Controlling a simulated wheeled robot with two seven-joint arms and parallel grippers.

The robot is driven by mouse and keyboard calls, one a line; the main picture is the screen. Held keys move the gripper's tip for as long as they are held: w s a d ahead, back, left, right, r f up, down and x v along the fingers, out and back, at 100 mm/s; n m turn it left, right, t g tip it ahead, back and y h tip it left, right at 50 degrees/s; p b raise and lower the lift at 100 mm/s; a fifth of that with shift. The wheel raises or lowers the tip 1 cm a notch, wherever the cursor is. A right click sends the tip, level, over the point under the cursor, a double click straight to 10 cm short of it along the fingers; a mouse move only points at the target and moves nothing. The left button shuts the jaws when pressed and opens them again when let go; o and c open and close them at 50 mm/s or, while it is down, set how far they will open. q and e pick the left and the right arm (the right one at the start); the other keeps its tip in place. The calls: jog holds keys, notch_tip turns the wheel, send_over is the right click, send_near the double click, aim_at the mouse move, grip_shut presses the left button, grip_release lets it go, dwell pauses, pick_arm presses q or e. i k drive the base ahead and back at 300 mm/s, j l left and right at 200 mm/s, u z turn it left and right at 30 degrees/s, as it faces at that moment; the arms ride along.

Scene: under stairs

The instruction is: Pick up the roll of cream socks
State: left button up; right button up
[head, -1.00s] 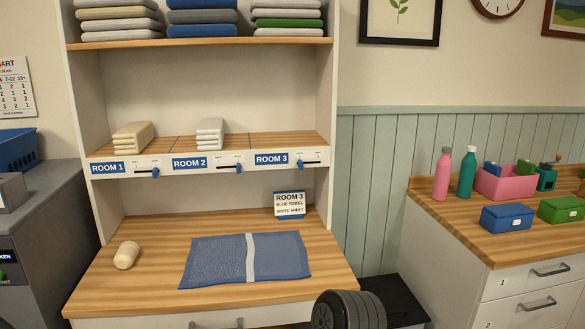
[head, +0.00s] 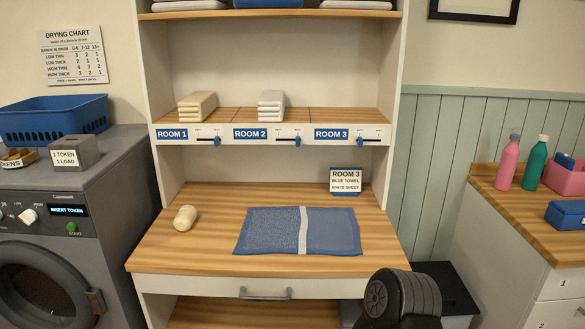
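A roll of cream socks (head: 185,218) lies on the left part of the wooden worktop (head: 205,253), to the left of a flat blue towel (head: 270,230) with a white stripe. Nothing touches the roll. A dark ribbed part of my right arm shows at the bottom right in the head view, in front of the worktop's right corner. Neither gripper's fingers can be seen.
A shelf above holds folded cream cloth (head: 197,106) and folded white cloth (head: 271,105). A Room 3 card (head: 345,181) stands at the worktop's back.

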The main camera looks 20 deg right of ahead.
aim_at(185, 218)
jog(key=j+z, duration=0.15)
jog(key=z, duration=0.3)
jog(key=i+j+z, duration=0.1)
jog(key=z, duration=0.4)
jog(key=j+z, duration=0.3)
jog(key=z, duration=0.15)
jog(key=j+z, duration=0.2)
jog(key=z, duration=0.25)
jog(key=k+j+z, duration=0.1)
jog(key=j, duration=0.25)
jog(key=k+j+z, duration=0.1)
jog(key=j, duration=0.25)
jog(key=k+j+z, duration=0.1)
jog(key=j, duration=0.25)
jog(key=k+j+z, duration=0.1)
jog(key=j, duration=0.25)
jog(key=k+j+z, duration=0.1)
jog(key=k+j, duration=0.1)
jog(key=j, duration=0.1)
